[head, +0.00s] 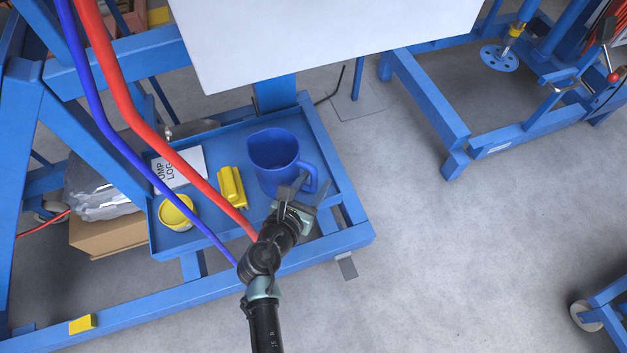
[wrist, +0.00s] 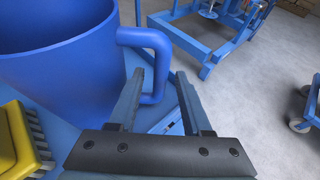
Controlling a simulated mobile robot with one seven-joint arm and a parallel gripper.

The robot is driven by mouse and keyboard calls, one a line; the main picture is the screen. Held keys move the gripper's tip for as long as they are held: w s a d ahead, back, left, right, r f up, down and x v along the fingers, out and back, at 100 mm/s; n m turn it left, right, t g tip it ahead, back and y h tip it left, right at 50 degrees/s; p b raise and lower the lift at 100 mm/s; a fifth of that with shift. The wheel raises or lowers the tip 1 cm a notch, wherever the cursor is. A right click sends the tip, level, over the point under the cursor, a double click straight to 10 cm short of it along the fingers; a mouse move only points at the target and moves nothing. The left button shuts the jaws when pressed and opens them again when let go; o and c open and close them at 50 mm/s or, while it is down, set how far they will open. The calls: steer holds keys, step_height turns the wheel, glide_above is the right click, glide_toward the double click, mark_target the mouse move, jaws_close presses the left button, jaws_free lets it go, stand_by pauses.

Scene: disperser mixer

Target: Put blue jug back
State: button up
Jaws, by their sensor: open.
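The blue jug (head: 274,158) stands upright on the blue tray (head: 335,172) of the blue frame, with its handle (head: 307,178) towards the right. In the wrist view the jug (wrist: 62,62) fills the upper left and its handle (wrist: 157,62) reaches towards my fingers. My gripper (head: 300,192) is open at the handle. In the wrist view my gripper (wrist: 160,95) has one finger beside the lower part of the handle and the other to its right. I cannot tell whether a finger touches the handle.
A yellow brush-like object (head: 232,187), a yellow tub (head: 176,212) and a log booklet (head: 178,168) lie on the tray left of the jug. Red and blue hoses (head: 135,110) cross in front. A white panel (head: 320,35) hangs above. Clear floor (head: 480,250) lies to the right.

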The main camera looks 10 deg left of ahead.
steer(key=p+v, duration=0.2)
steer(key=v, duration=0.9)
steer(key=shift+s, duration=0.35)
steer(key=shift+a+r, duration=0.1)
